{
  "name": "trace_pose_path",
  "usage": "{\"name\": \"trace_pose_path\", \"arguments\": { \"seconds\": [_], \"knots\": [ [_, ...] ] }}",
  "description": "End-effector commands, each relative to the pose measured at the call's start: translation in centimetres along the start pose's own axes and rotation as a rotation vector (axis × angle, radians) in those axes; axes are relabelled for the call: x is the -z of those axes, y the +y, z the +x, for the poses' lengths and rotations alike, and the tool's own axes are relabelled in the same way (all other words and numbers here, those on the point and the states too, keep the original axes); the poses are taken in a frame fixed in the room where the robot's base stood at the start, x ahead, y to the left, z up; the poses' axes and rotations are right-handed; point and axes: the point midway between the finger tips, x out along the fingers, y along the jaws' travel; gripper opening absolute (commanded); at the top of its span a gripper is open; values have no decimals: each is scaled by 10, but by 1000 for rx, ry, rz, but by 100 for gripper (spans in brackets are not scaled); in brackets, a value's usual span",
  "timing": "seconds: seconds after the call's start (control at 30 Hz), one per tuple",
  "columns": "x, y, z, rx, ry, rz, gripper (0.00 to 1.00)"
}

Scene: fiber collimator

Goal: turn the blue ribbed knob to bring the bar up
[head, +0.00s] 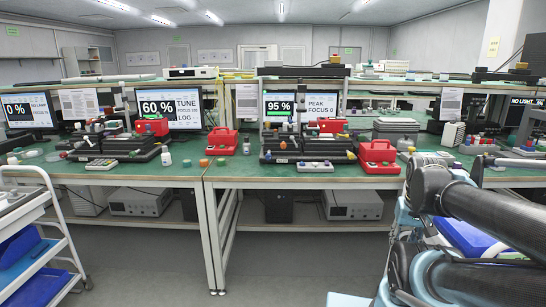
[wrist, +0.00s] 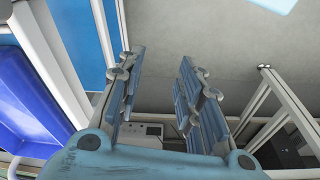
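The blue ribbed knob cannot be picked out with certainty; the knobs in the head view are very small. Low control boxes with small coloured knobs stand at the bench fronts, one on the left bench (head: 102,165) and one on the middle bench (head: 315,167). The middle monitor (head: 184,109) reads 60 % with a bar and the words TUNE FOCUS OR LOG. Another monitor (head: 281,106) reads 95 % beside PEAK FOCUS. My gripper (wrist: 161,58) is open and empty in the wrist view, its fingers apart over grey floor, away from the knobs. The head view does not clearly show it.
Red cases (head: 378,157) and black optical rigs (head: 287,145) crowd the green benchtops. A white trolley with blue trays (head: 30,255) stands at left. My arm fills the right of the head view. The floor (head: 160,270) before the benches is clear.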

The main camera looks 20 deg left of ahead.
Motion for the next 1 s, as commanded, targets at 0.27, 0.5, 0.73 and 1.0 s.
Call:
{"name": "trace_pose_path", "arguments": {
  "seconds": [0.27,0.5,0.73,1.0],
  "knots": [
    [0,0,0,0,0,0,33],
    [-4,1,-7,-10,16,-20,45],
    [35,8,-12,-110,52,-190,45],
    [107,5,-19,-283,127,-492,45]
  ]
}}
